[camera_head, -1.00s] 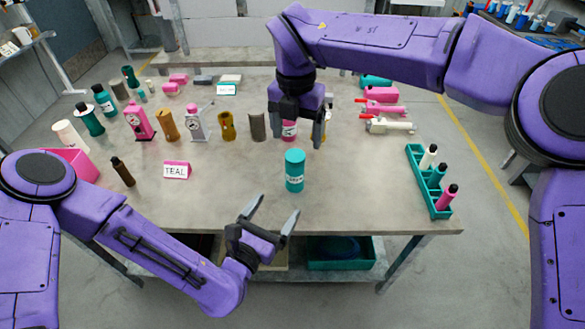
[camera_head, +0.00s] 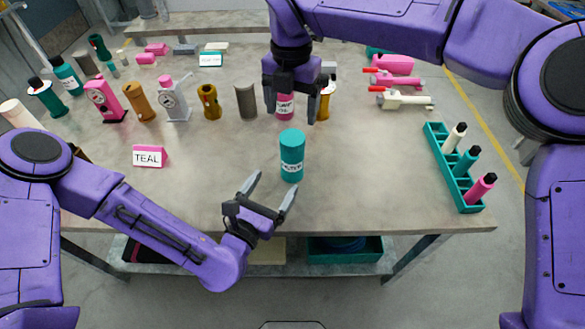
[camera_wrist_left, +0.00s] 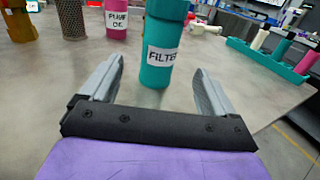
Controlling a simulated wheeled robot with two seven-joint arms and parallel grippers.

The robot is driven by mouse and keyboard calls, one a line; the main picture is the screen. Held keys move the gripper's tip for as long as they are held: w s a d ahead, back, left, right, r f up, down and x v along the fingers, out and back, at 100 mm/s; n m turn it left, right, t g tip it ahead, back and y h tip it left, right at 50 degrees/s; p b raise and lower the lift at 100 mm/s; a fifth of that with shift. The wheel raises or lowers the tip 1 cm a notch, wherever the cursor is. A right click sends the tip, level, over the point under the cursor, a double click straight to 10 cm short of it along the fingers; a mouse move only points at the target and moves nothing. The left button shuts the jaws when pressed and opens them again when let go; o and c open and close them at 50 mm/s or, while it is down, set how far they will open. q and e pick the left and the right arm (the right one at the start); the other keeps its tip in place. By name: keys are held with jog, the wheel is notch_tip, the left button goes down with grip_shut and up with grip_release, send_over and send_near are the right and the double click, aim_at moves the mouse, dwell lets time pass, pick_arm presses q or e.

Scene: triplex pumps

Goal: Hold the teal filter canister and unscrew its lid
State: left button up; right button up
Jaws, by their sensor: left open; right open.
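The teal filter canister (camera_head: 292,160) stands upright near the middle of the table, with a white label facing me. Its teal lid (camera_head: 292,137) is on top. In the left wrist view the canister (camera_wrist_left: 158,68) stands ahead, between the lines of the two fingers, and its top is cut off. My left gripper (camera_head: 268,190) is open and empty at the table's front edge, just short of the canister and apart from it.
A teal rack (camera_head: 463,188) with several small bottles stands at the right. A pink TEAL sign (camera_head: 149,156) stands at the left. Several bottles and pumps line the back, with pink and white tools (camera_head: 402,99) at back right. Bare table surrounds the canister.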

aim_at(287, 165)
pick_arm(q)
jog(key=x, duration=1)
jog(key=shift+w+d, duration=0.2)
